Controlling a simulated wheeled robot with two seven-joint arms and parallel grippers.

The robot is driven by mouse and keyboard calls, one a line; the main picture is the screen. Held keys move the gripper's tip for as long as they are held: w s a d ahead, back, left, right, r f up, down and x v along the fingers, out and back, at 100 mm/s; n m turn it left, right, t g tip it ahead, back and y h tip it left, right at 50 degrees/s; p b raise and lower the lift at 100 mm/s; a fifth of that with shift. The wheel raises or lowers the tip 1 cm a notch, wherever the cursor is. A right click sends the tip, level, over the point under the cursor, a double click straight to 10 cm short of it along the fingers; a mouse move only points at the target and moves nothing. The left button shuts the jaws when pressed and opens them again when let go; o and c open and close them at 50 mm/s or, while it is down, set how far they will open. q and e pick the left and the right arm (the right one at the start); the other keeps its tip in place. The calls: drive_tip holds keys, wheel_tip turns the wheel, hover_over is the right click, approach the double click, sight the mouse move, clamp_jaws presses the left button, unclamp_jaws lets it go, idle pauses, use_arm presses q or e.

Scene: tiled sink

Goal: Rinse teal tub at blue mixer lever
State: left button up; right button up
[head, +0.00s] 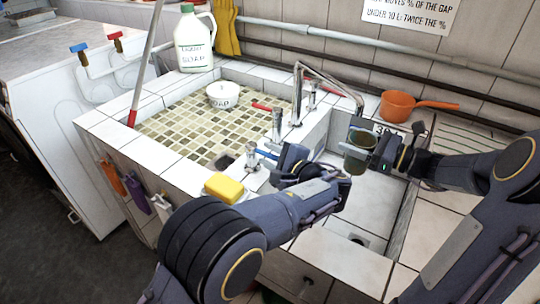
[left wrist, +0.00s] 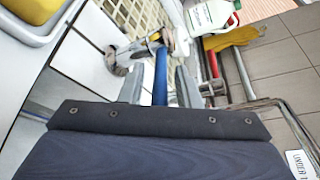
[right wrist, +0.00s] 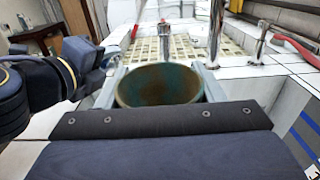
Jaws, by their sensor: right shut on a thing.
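The teal tub (head: 357,158) is held upright over the right basin, below the end of the bent metal spout (head: 325,76). My right gripper (head: 368,150) is shut on its sides. In the right wrist view the tub (right wrist: 160,86) shows a teal rim and a brownish inside. No water stream shows. The blue mixer lever (head: 266,154) is at the front of the tap ledge. In the left wrist view the lever (left wrist: 160,78) stands between the fingers of my left gripper (left wrist: 160,88), with a gap on each side. That gripper is open.
A yellow sponge (head: 224,188) lies on the front ledge, and an orange pan (head: 398,106) sits at the back right. Red levers mark other taps. A soap jug (head: 194,40) stands behind.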

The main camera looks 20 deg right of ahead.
use_arm(q)
clamp_jaws()
drive_tip(key=shift+s+a+r+m+t+h, duration=0.1)
drive_tip(key=shift+s+a+m+t+h, duration=0.1)
drive_tip(key=shift+m+h, duration=0.3)
drive_tip(key=shift+s+a+r+m+t+h, duration=0.1)
drive_tip(key=shift+a+m+h, duration=0.15)
drive_tip(key=shift+h, duration=0.35)
drive_tip(key=shift+s+a+f+m+h, duration=0.1)
drive_tip(key=shift+a+m+h, duration=0.05)
drive_tip(key=shift+m+h, duration=0.4)
drive_tip(key=shift+s+a+f+m+h, duration=0.15)
drive_tip(key=shift+m+h, duration=0.25)
drive_tip(key=shift+h, duration=0.25)
drive_tip(key=shift+w+r, duration=0.1)
drive_tip(key=shift+o, duration=0.7)
unclamp_jaws()
